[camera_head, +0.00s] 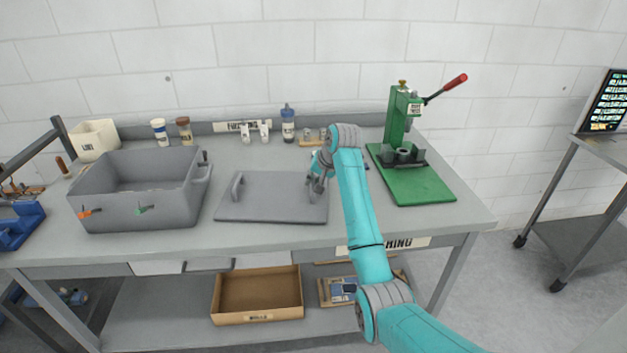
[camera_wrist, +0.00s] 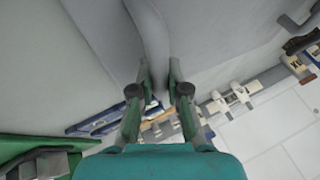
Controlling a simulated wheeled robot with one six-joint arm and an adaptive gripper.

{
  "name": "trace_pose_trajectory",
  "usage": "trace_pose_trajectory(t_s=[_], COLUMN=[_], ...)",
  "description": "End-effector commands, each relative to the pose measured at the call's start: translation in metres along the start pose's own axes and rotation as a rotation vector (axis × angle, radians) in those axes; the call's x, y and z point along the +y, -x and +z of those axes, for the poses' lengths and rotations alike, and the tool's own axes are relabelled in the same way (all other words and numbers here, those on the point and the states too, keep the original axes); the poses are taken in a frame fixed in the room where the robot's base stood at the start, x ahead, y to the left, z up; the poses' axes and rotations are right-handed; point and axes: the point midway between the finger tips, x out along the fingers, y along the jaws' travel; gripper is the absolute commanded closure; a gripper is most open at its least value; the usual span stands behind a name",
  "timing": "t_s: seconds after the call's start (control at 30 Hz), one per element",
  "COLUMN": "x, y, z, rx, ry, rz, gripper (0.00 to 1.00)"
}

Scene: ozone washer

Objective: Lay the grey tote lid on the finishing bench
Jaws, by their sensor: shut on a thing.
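The grey tote lid (camera_head: 265,205) is a flat grey panel with a raised handle at its left end. It lies level at the middle of the finishing bench (camera_head: 262,237), right of the grey tote; I cannot tell whether it touches the top. My gripper (camera_head: 317,184) is at the lid's right end. In the wrist view my gripper (camera_wrist: 159,75) is shut on the lid's grey handle (camera_wrist: 150,35), which runs between the two fingers. My fingers and arm partly hide the lid's right end in the head view.
An open grey tote (camera_head: 135,208) stands left of the lid. A green press (camera_head: 412,185) with a red-tipped lever stands at right. Bottles (camera_head: 288,125) and small parts line the back. A cardboard tray (camera_head: 257,295) sits on the lower shelf. The front strip is clear.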

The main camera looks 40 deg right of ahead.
Motion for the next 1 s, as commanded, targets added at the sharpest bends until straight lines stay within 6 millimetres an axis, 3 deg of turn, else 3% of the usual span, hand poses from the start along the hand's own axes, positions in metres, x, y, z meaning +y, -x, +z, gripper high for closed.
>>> trace_pose_trajectory(t_s=[1.0], x=[0.009], y=[-0.019], z=[0.01], rx=[-0.011], ry=[-0.002], rz=[0.006], gripper=[1.0])
